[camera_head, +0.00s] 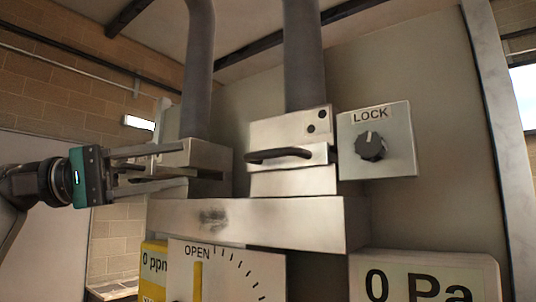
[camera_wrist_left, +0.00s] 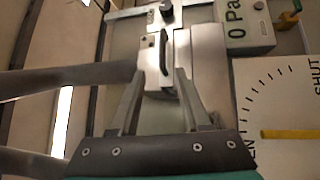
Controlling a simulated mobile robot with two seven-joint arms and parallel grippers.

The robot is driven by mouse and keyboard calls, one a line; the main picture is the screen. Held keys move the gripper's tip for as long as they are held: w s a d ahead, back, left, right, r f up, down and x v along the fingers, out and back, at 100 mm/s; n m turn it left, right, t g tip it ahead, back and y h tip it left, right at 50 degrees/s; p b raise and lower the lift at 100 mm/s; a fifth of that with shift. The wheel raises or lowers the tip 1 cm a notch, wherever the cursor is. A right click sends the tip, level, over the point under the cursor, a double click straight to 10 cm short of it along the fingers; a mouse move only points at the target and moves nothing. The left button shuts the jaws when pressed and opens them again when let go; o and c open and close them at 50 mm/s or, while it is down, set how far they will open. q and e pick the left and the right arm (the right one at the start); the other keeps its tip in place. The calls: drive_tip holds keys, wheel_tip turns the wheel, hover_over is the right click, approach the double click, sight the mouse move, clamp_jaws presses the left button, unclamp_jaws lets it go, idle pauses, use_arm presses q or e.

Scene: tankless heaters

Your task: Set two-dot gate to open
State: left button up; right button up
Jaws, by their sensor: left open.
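The two-dot gate (camera_head: 292,180) is a metal block below a grey pipe. Its upper plate carries two dark dots, and a dark curved handle (camera_head: 280,155) sits on its front. The handle also shows in the wrist view (camera_wrist_left: 164,52), beyond my fingers. My left gripper (camera_head: 183,162) comes in from the left, open. Its fingers lie at a second metal gate block (camera_head: 207,157), left of the two-dot gate, and partly cover it. The handle is outside my grip.
A LOCK box with a dark knob (camera_head: 371,147) stands right of the two-dot gate. Below the metal manifold (camera_head: 280,218) are an OPEN–SHUT dial (camera_head: 232,272), a yellow ppm meter (camera_head: 153,262) and a 0 Pa display (camera_head: 425,285). Grey pipes rise above both blocks.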

sight(262, 155)
use_arm(q)
drive_tip(key=shift+m+y, duration=0.3)
drive_tip(key=shift+m, duration=0.1)
drive_tip(key=d, duration=0.5)
drive_tip(key=w+d+r+p, duration=0.1)
drive_tip(key=d, duration=0.3)
drive_tip(key=d+r+p, duration=0.1)
drive_tip(key=d, duration=0.4)
drive_tip(key=shift+w+d, duration=0.3)
drive_tip(key=shift+w, duration=0.05)
clamp_jaws()
idle(0.5)
